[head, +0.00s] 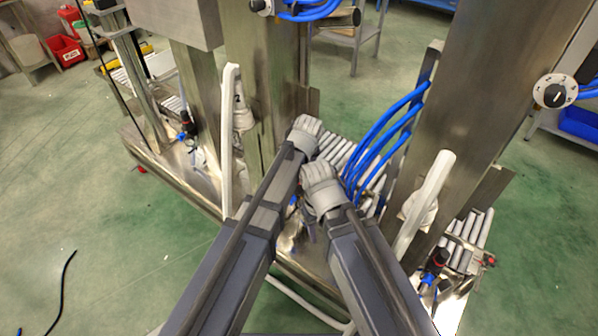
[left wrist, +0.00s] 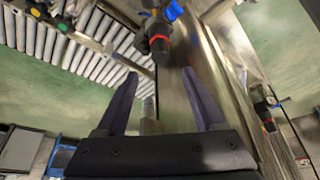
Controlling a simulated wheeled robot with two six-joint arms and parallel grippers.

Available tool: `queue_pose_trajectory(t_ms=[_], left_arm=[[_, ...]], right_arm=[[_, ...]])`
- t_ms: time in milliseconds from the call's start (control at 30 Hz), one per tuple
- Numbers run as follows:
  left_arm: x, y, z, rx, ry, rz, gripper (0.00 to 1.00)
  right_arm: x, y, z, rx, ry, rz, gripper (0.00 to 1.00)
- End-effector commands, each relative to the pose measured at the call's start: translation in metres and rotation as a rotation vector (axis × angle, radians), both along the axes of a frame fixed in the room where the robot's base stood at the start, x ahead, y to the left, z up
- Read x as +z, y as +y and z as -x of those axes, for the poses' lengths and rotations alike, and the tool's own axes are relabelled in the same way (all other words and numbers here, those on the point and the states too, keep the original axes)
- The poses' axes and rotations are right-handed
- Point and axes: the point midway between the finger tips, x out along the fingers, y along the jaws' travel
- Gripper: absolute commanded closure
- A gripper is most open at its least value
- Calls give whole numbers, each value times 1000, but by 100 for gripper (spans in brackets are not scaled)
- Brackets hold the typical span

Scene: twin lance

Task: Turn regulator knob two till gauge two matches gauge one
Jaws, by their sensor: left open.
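My left gripper (left wrist: 160,72) is open and empty in the left wrist view, its two dark fingers spread. A regulator with a black knob, red ring and blue fitting (left wrist: 160,42) is just beyond the fingertips, apart from them. A second regulator (left wrist: 266,115) is at the right of that view. In the head view, one red-ringed regulator (head: 187,124) is at the left station and another (head: 435,262) at the right station. I cannot tell which is number two, and no gauge reading is legible. My right gripper (head: 312,222) is mostly hidden below its wrist in the head view.
Steel columns (head: 262,85) stand close around both arms. White upright handles (head: 228,140) (head: 425,205) flank them. Blue hoses (head: 385,130) arch beside my right wrist. Rollers (head: 335,152) lie behind the wrists. Green floor is open at the left.

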Motion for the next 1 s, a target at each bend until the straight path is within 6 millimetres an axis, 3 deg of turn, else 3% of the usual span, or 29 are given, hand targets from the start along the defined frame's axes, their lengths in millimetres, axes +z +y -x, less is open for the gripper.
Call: queue_pose_trajectory(t_ms=[267,700,1000], left_arm=[[-18,1,-6,-1,1,0,30],[-69,5,-26,-1,2,0,30],[-72,6,-29,-2,2,0,30]], right_arm=[[-18,0,0,0,0,0,50],[-68,0,0,0,0,0,50],[-72,0,0,0,0,0,50]])
